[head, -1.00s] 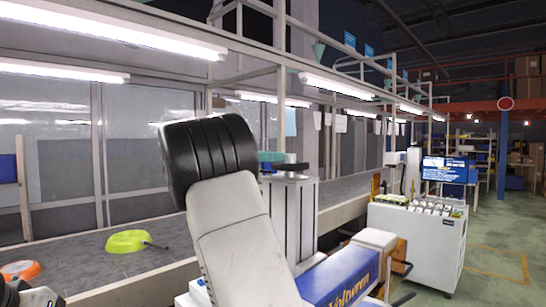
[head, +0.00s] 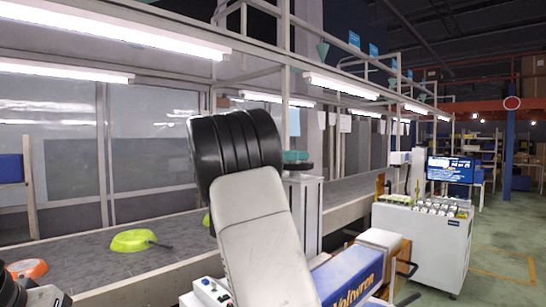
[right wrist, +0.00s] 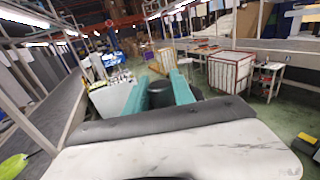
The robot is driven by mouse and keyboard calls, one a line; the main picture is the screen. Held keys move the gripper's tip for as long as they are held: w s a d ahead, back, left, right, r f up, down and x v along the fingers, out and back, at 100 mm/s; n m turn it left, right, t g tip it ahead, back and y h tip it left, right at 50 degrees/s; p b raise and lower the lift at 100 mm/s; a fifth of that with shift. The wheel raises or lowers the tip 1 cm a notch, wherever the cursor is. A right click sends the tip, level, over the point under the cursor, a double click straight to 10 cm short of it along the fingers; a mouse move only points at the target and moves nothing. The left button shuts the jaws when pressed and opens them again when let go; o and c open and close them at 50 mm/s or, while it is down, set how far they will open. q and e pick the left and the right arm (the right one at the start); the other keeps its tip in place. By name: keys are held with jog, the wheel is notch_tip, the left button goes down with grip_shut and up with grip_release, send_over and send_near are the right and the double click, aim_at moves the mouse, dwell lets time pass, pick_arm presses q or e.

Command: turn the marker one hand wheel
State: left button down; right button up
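A dark round hand wheel (head: 299,166) sits on top of a grey post (head: 306,215) beside the conveyor, below a teal hanging cone marker (head: 322,50). My right gripper (head: 296,156) has teal fingers and is at the top of the post, partly behind my black and white arm. In the right wrist view its two fingers (right wrist: 158,82) stand apart, one on each side of a black round part (right wrist: 160,94). I cannot tell whether they touch it. My left gripper is out of view.
The conveyor (head: 85,255) carries a lime pan (head: 130,240) and an orange pan (head: 27,268). A blue box marked Voltwren (head: 350,277) stands in front of the post. A white cabinet (head: 425,240) is at right, with open floor beyond it.

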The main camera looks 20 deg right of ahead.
jog(key=shift+n+t, duration=0.3)
jog(key=shift+t, duration=0.2)
grip_shut()
jog(key=n+t, duration=0.2)
jog(key=t, duration=0.2)
jog(key=shift+n+y, duration=0.3)
jog(key=shift+n, duration=0.1)
jog(key=shift+n+t+y, duration=0.65)
jog(key=shift+n+t, duration=0.3)
jog(key=shift+t, duration=0.55)
jog(key=shift+n+t+y, duration=0.65)
jog(key=shift+n+t, duration=0.3)
jog(key=shift+t, duration=0.55)
jog(key=shift+w+a, duration=0.1)
jog(key=o, duration=1.1)
grip_release()
jog(key=v, duration=0.7)
jog(key=shift+s+a, duration=0.3)
